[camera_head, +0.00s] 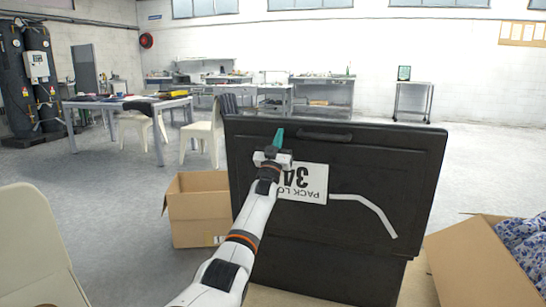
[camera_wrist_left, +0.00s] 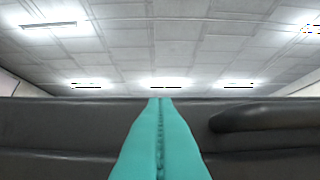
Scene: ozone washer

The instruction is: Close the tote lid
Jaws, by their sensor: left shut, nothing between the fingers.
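The black tote lid (camera_head: 385,165) stands raised, nearly upright, in the middle of the head view. It has a handle slot (camera_head: 324,136) near its top edge and a white label (camera_head: 303,184) with upside-down print. My left gripper (camera_head: 279,138) is in front of the lid near its top edge, left of the handle, with teal fingers shut and empty. In the left wrist view the shut fingers (camera_wrist_left: 160,135) point up against the dark lid (camera_wrist_left: 60,125), with the ceiling beyond. I cannot tell whether they touch it. My arm hides part of the lid. My right gripper is not in view.
An open cardboard box (camera_head: 198,217) stands left of the tote. Another box (camera_head: 475,265) at right holds blue patterned cloth (camera_head: 525,240). A beige chair (camera_head: 35,250) is at the near left. Tables and chairs stand farther back, with open floor between.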

